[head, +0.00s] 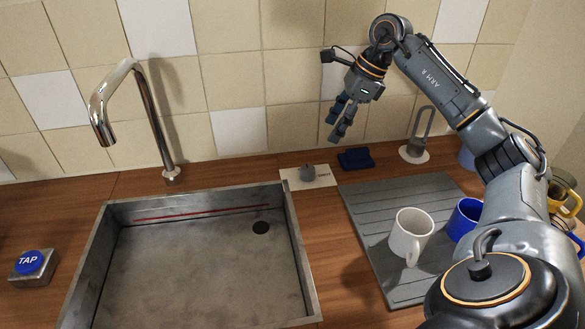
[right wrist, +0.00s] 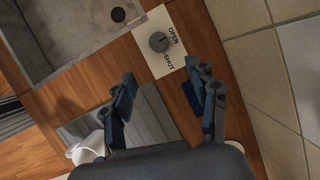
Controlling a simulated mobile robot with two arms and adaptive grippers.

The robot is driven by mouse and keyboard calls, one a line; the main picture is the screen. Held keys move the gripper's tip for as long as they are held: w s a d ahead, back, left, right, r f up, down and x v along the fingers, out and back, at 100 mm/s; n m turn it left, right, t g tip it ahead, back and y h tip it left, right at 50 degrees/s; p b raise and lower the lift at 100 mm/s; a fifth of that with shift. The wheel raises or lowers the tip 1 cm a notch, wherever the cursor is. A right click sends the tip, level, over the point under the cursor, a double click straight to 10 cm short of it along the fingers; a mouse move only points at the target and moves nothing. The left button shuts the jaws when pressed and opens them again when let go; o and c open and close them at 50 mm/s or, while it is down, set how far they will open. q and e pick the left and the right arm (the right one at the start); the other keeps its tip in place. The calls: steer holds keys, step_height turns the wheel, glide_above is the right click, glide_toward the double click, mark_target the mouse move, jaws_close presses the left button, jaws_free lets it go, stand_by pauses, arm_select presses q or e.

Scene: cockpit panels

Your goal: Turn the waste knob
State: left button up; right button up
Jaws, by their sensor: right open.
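The waste knob (head: 308,173) is a small grey round knob on a pale plate (head: 291,182) on the wooden counter, behind the sink's back right corner. In the right wrist view the knob (right wrist: 158,42) sits on the plate (right wrist: 153,22), beside the words OPEN and SHUT. I cannot tell clearly which word it points at. My right gripper (head: 340,120) is raised above the counter, to the right of the knob and apart from it. Its fingers (right wrist: 163,78) are spread and empty, with the knob just beyond the tips in the wrist view. My left gripper is not in view.
The metal sink (head: 296,255) with a dark drain hole (head: 261,228) lies left of the knob. A blue sponge-like item (head: 356,159) is close on the knob's right. A grey drainboard (head: 375,230) holds a white mug (head: 408,236) and a blue mug (head: 463,217). The tap (head: 160,125) stands at the back left.

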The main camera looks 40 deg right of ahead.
mark_target(310, 168)
steer(key=x, duration=1.3)
steer(key=shift+s+a+f+p, duration=0.1)
steer(key=shift+s+f+p, duration=0.1)
steer(key=shift+f+p, duration=0.2)
steer(key=c, duration=1.2)
